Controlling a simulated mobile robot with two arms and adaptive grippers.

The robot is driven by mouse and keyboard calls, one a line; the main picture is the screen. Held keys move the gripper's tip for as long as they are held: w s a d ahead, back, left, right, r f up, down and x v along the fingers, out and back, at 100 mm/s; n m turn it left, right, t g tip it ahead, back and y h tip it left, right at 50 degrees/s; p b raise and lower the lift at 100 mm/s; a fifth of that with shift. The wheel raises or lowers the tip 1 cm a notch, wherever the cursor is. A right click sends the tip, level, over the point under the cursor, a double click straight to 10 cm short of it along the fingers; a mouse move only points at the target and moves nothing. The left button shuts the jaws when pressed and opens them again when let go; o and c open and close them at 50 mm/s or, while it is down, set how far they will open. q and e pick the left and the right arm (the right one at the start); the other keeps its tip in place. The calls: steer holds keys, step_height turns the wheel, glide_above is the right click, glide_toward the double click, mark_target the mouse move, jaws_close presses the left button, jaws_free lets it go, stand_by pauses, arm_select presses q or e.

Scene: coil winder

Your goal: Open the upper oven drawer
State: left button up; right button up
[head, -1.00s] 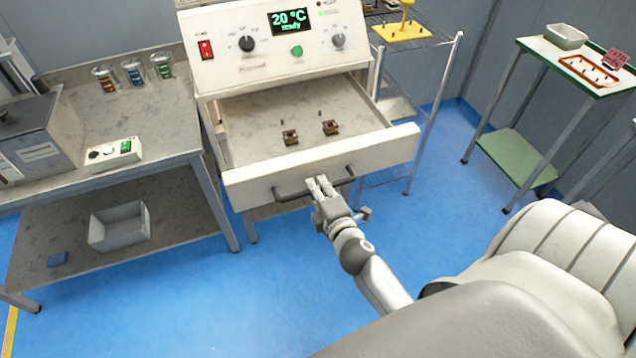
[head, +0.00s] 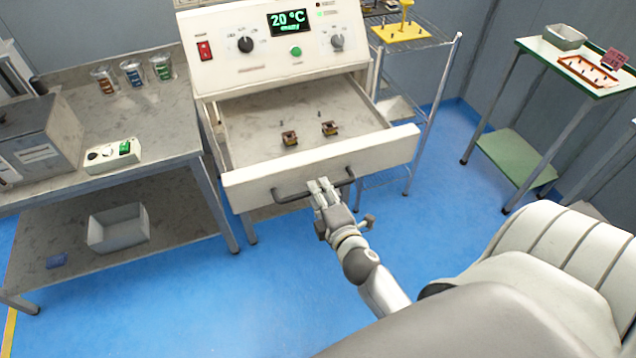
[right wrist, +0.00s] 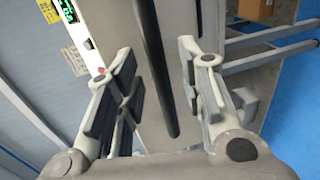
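The oven (head: 278,45) has its upper drawer (head: 255,117) pulled well out, with two small brown coil parts (head: 289,138) on its floor. The drawer front (head: 370,152) carries a dark bar handle (head: 290,196). My right gripper (head: 320,186) is at the middle of this handle. In the right wrist view, the fingers of my right gripper (right wrist: 160,88) are spread apart, and the dark handle bar (right wrist: 156,70) shows between them with gaps on both sides. My left gripper is not in view.
A steel bench (head: 175,128) with several beakers (head: 132,73) and a grey box stands at left, a white bin (head: 118,228) on its lower shelf. A wire rack (head: 440,85) stands right of the oven. A green-edged table (head: 545,50) is farther right. Blue floor is clear before the drawer.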

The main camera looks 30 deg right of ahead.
steer(key=shift+v, duration=2.75)
steer(key=s+a+f+m+g+y, duration=0.1)
steer(key=s+a+f+m+g, duration=0.15)
steer(key=f, duration=0.65)
steer(key=s+a+f+m+g+y, duration=0.15)
steer(key=s+f, duration=0.25)
steer(key=f, duration=0.6)
steer(key=s+a+f+m+g+y, duration=0.1)
steer(key=s+a+f+m+g, duration=0.15)
steer(key=f, duration=0.65)
steer(key=s+f+m+g, duration=0.3)
steer(key=s+f, duration=0.5)
steer(key=s, duration=0.4)
steer(key=s+d+f+m+g, duration=0.1)
steer(key=s+f+m+g, duration=0.2)
steer(key=s+f, duration=0.6)
steer(key=s+g, duration=0.1)
steer(key=s, duration=0.3)
steer(key=shift+s+g, duration=0.2)
steer(key=shift+g, duration=0.15)
